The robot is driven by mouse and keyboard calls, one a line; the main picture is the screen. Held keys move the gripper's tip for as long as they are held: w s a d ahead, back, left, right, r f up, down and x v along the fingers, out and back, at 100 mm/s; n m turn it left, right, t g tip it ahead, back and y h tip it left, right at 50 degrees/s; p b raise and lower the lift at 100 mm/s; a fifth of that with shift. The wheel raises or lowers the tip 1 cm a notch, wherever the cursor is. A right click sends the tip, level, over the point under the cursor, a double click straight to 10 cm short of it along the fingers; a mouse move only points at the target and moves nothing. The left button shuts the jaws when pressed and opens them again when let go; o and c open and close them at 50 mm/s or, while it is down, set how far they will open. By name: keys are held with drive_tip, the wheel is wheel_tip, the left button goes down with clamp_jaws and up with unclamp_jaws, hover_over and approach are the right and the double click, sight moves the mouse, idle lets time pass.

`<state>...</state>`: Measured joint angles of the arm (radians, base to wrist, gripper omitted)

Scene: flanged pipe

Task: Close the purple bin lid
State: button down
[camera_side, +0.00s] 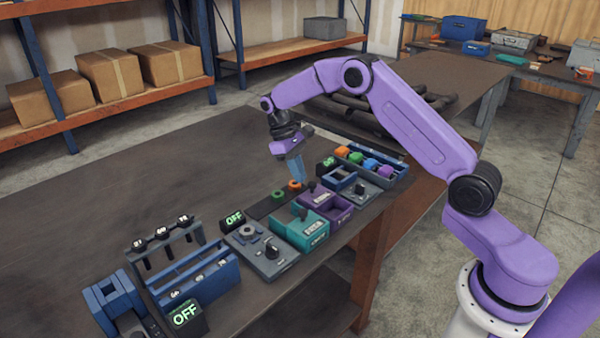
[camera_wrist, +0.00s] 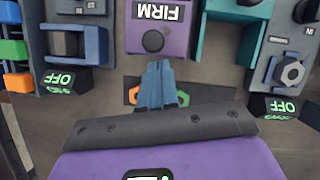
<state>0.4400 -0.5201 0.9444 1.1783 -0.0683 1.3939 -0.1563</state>
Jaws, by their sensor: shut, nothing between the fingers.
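The purple bin (camera_side: 341,214) stands on the bench in the row of stations, with its purple lid (camera_side: 312,198) toward the back. The lid has a dark round knob. In the wrist view the purple lid (camera_wrist: 174,40) shows its knob and an upside-down FIRM label at the top centre. How far the lid covers the bin is hard to tell. My gripper (camera_side: 298,181) points down behind the purple bin, above the orange and green rings. In the wrist view its blue fingers (camera_wrist: 157,68) are together and empty, their tips just short of the lid's edge and apparently apart from it.
A teal bin (camera_side: 319,238) stands beside the purple one. A dark strip holds an orange ring (camera_side: 295,186) and a green ring (camera_side: 277,194). A grey panel with a knob (camera_side: 271,250) and OFF displays stand nearby. The bench behind is clear.

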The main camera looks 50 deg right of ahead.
sight(319, 199)
drive_tip(key=shift+s, duration=0.35)
drive_tip(key=shift+s, duration=3.4)
drive_tip(key=shift+f, duration=0.1)
